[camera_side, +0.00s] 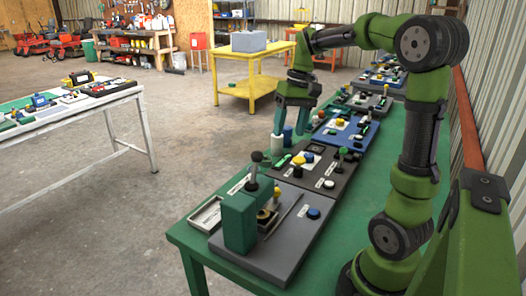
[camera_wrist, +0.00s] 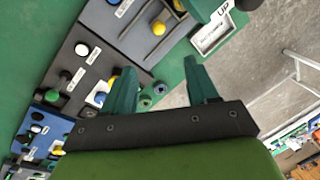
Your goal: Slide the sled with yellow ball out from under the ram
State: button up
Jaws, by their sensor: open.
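The green press (camera_side: 238,222) stands on a grey panel at the near end of the bench, with a dark-knobbed lever (camera_side: 257,158). A yellow ball (camera_side: 277,191) shows beside the press and also in the wrist view (camera_wrist: 158,28), near a thin rail. The sled's body is too small or hidden to make out, and I cannot tell how far it lies under the ram. My gripper (camera_side: 290,140) is open and empty, pointing down above the bench's left edge, beyond the press. Its two teal fingers show apart in the wrist view (camera_wrist: 158,64), clear of the ball.
A white tray (camera_side: 207,215) lies left of the press, with a blue button (camera_side: 313,213) to its right. A dark panel (camera_side: 318,172) and a blue panel (camera_side: 345,130) with buttons continue along the green bench.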

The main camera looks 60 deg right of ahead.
notch_tip(320, 180, down, 2)
send_over(278, 204)
jog(key=f, duration=1.6)
jog(key=shift+w+a+f, duration=0.15)
jog(key=shift+a+f, duration=0.05)
jog(key=shift+a, duration=0.05)
jog(key=shift+d, duration=0.1)
grip_shut()
